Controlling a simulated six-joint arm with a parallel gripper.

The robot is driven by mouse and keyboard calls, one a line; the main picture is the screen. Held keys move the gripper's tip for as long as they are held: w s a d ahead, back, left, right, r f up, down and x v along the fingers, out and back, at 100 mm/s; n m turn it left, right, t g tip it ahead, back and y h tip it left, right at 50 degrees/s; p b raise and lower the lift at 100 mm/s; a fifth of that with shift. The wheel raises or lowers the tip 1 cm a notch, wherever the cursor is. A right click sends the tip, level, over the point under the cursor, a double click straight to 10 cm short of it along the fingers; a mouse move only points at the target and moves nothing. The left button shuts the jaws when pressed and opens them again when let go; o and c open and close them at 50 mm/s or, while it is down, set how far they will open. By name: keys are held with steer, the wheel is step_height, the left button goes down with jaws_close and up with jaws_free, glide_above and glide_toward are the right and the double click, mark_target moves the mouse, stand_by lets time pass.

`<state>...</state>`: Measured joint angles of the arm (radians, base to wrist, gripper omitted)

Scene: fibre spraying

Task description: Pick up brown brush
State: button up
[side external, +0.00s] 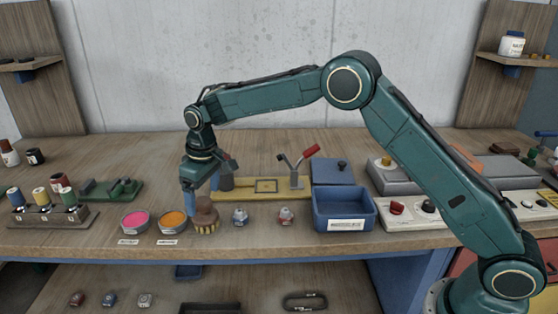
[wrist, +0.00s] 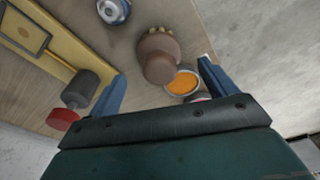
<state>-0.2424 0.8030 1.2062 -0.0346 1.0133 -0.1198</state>
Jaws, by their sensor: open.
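The brown brush (side external: 205,217) stands on the table near the front edge, with a round brown knob on top and pale bristles below. In the wrist view the brush (wrist: 159,57) lies ahead of my gripper, between the lines of its two blue fingers. My gripper (side external: 199,196) is open and empty, above and close beside the brush in the side view. In the wrist view my gripper (wrist: 163,80) has its fingers spread wide. Whether a finger touches the brush cannot be told.
A dish of orange (side external: 172,222) sits just left of the brush, and a pink dish (side external: 135,222) further left. A small grey-blue jar (side external: 240,217) stands to the right. A yellow fixture (side external: 240,190) with a red-handled clamp (side external: 309,152) is behind. A blue bin (side external: 345,209) stands further right.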

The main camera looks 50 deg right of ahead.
mark_target(204, 212)
steer(key=shift+f, duration=0.6)
steer(key=shift+f, duration=0.1)
steer(key=shift+w+a+f, duration=0.1)
steer(key=shift+w+f, duration=0.1)
steer(key=shift+f, duration=1.05)
steer(key=shift+w+f, duration=0.2)
steer(key=shift+f, duration=1.05)
steer(key=shift+c, duration=0.2)
steer(key=c, duration=1.1)
